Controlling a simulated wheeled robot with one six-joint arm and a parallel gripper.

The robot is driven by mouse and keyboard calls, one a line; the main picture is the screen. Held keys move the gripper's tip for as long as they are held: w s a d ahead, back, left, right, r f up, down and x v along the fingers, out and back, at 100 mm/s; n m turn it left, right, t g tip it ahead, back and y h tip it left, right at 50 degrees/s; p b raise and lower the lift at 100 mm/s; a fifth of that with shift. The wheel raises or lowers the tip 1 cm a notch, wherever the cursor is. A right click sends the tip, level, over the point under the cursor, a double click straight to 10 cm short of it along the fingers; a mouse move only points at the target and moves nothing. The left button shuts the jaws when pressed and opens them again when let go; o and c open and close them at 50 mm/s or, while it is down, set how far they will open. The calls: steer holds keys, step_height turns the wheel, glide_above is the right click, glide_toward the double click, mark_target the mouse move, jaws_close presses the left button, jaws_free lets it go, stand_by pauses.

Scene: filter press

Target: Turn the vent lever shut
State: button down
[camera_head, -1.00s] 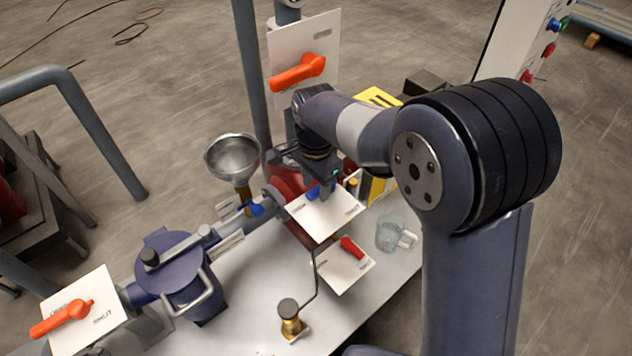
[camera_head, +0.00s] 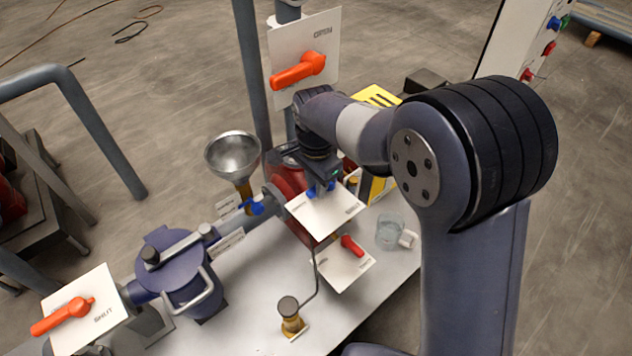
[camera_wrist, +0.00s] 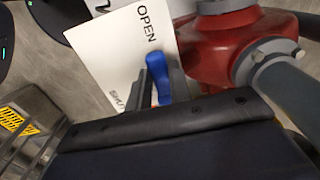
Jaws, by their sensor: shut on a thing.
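A blue lever (camera_wrist: 158,78) sits on a white plate (camera_wrist: 105,50) lettered OPEN and SHUT, beside a red housing. No label reading "vent" is legible. My gripper (camera_wrist: 160,90) is shut on this lever, with a dark finger on each side of it. In the wrist view the lever's far end points toward OPEN; its near part is hidden by my gripper. In the head view my gripper (camera_head: 322,187) is over the plate (camera_head: 325,215), and only bits of the blue lever (camera_head: 314,192) show around the fingers.
A red lever (camera_head: 352,245) on a lower plate, a glass mug (camera_head: 392,233) and a brass fitting (camera_head: 290,318) are close by. A funnel (camera_head: 232,155) and a small blue handle (camera_head: 257,208) are to the left. Orange levers are at the back (camera_head: 300,70) and front left (camera_head: 65,315).

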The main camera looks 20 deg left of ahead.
steer(key=shift+w+d+n+b, duration=0.25)
steer(key=shift+d+n, duration=0.65)
steer(key=shift+n, duration=2.05)
steer(key=shift+w+d+n, duration=0.35)
steer(key=shift+d+n, duration=0.55)
steer(key=shift+n, duration=2.1)
steer(key=shift+w+d+n+b, duration=0.25)
steer(key=shift+d+n, duration=0.65)
steer(key=shift+n, duration=2.05)
steer(key=shift+w, duration=0.1)
steer(key=c, duration=1.3)
jaws_free()
steer(key=shift+r, duration=0.1)
step_height(320, 180, up, 11)
steer(key=shift+f+b, duration=0.15)
steer(key=shift+b, duration=0.2)
